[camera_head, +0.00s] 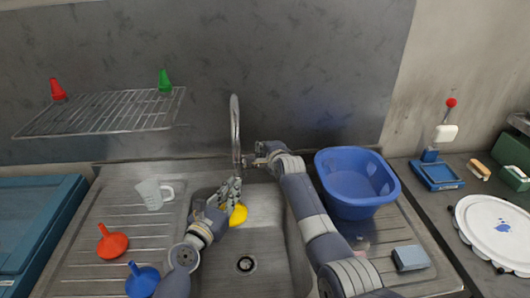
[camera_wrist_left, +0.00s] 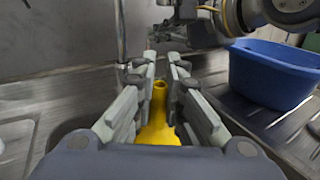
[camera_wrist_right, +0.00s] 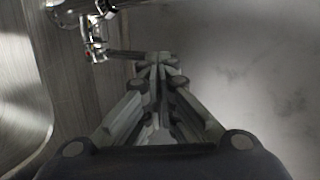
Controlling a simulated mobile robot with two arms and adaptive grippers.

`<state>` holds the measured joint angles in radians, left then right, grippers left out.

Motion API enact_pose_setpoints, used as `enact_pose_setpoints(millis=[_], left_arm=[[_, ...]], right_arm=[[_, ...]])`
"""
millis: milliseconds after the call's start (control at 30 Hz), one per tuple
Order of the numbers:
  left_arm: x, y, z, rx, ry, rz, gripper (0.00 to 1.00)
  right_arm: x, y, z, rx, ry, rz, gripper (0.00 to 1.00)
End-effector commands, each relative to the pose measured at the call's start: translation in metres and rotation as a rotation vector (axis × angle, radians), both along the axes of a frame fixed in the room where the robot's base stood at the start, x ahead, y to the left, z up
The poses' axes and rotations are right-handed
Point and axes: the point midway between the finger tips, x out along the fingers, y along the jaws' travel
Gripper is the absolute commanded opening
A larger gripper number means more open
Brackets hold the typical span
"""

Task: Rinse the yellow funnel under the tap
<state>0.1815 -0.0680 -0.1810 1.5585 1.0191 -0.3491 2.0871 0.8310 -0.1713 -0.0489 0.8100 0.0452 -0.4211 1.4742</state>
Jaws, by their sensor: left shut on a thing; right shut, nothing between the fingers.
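The yellow funnel (camera_head: 238,214) is over the sink basin, below the tap. My left gripper (camera_head: 232,188) is shut on it. In the left wrist view the funnel (camera_wrist_left: 159,120) sits between the fingers with its narrow spout pointing away from the wrist. The tap (camera_head: 235,130) is a tall curved metal spout at the back of the sink. My right gripper (camera_head: 250,161) is shut and empty beside the tap's base; in the right wrist view its fingertips (camera_wrist_right: 155,62) meet near the chrome tap fittings (camera_wrist_right: 92,30). I cannot tell whether they touch, or whether water runs.
A blue tub (camera_head: 355,185) stands right of the sink. A red funnel (camera_head: 112,243), a blue funnel (camera_head: 142,280) and a clear jug (camera_head: 153,193) stand on the left drainer. A wire rack (camera_head: 105,112) hangs above it. A grey block (camera_head: 410,258) lies at right.

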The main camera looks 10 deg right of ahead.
Motion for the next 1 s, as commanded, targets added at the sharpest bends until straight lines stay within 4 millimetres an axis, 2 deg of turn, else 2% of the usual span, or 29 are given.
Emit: enact_pose_setpoints(millis=[467, 667, 1000], left_arm=[[0.000, 0.000, 0.000, 0.000, 0.000, 0.000, 0.00], [0.000, 0.000, 0.000, 0.000, 0.000, 0.000, 0.00], [0.000, 0.000, 0.000, 0.000, 0.000, 0.000, 0.00]], right_arm=[[-0.002, 0.000, 0.007, 0.003, -0.014, 0.000, 0.00], [-0.018, -0.003, 0.011, 0.004, -0.011, -0.001, 0.00], [-0.055, -0.011, 0.021, 0.002, -0.007, -0.001, 0.00]])
